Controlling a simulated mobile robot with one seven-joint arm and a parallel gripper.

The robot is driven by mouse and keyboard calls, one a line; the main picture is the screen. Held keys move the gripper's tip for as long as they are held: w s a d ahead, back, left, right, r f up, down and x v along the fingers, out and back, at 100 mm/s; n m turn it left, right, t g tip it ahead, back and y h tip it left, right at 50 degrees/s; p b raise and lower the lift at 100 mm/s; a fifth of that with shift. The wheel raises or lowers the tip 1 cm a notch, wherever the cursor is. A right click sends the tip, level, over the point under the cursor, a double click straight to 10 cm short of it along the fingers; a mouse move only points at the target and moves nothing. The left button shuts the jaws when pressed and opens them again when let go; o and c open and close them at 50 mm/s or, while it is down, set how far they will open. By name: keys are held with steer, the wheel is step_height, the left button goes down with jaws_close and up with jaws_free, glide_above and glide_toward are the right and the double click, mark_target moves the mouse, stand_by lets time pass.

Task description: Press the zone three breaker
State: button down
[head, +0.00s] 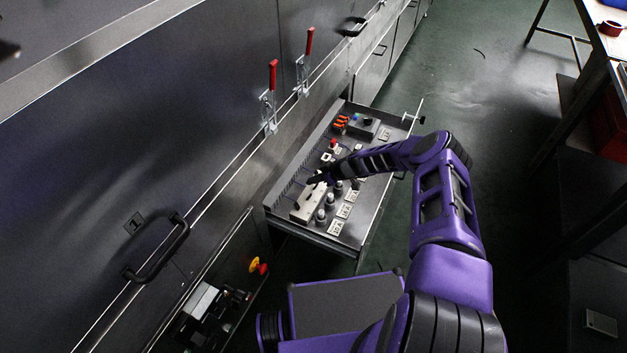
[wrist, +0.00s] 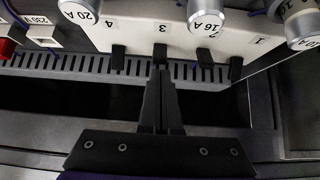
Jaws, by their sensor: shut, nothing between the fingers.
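The white breaker block (wrist: 133,36) lies across the top of the wrist view, with upside-down labels 4, 3, 2 and 1 from left to right. A black lever sits below each number. The zone three lever (wrist: 160,52) is in the middle, between lever 4 (wrist: 118,51) and lever 2 (wrist: 205,57). My gripper (wrist: 160,74) is shut and empty, its fingertips lined up with the zone three lever and close to its end; I cannot tell whether they touch. In the head view my gripper (head: 317,179) is over the open drawer, beside the breaker block (head: 308,204).
The open drawer (head: 335,240) also holds silver screw caps (wrist: 207,20) close to the block and a red button (wrist: 7,47). A slotted duct (wrist: 85,68) runs alongside the levers. Red-handled clamps (head: 272,78) stand on the dryer wall at the drawer's left.

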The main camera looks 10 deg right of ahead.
steer(key=shift+w+a+f, duration=0.3)
steer(key=shift+w+a, duration=0.05)
steer(key=shift+a, duration=0.2)
steer(key=shift+w+a+r, duration=0.2)
steer(key=shift+a, duration=0.1)
steer(key=shift+w+a+r, duration=0.3)
steer(key=shift+w+a, duration=0.05)
steer(key=shift+a, duration=0.2)
steer(key=shift+w+a+r, duration=0.25)
steer(key=shift+w+a, duration=0.05)
steer(key=shift+a, duration=0.2)
steer(key=s+d+r+p, duration=0.1)
steer(key=s+d+r, duration=0.3)
steer(key=d, duration=0.3)
steer(key=shift+s+r, duration=0.3)
steer(key=shift+r, duration=0.05)
steer(key=shift+p, duration=0.3)
